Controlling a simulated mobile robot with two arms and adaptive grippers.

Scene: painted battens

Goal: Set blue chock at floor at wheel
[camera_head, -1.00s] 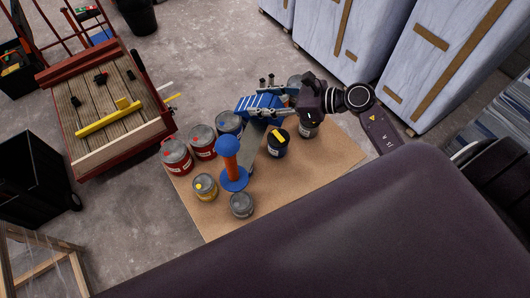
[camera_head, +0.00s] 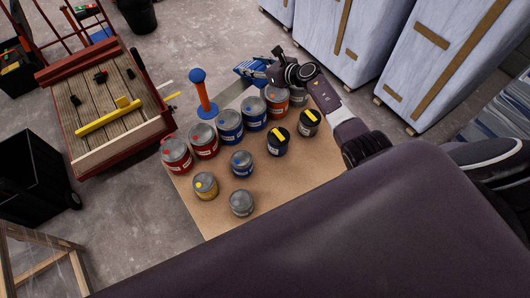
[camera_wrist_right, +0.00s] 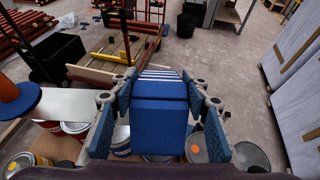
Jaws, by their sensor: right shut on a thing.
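My right gripper (camera_head: 276,72) is shut on the blue chock (camera_head: 250,68), which has white stripes on one face. In the wrist view the chock (camera_wrist_right: 160,110) sits between both finger pads. A grey strip (camera_head: 233,93) runs from the chock to an upright orange handle (camera_head: 198,77) with a blue disc at its foot; it appears to move with the chock. The chock is held beyond the cans, at the board's far edge; its height above the floor is hard to judge. My left gripper is not in view.
Several paint cans (camera_head: 230,127) stand on a tan board (camera_head: 290,170). A red cart (camera_head: 110,105) with a plank deck and yellow bar stands left. Large pale wrapped blocks (camera_head: 375,40) stand at the back right. Grey floor (camera_head: 210,40) between cart and blocks is clear.

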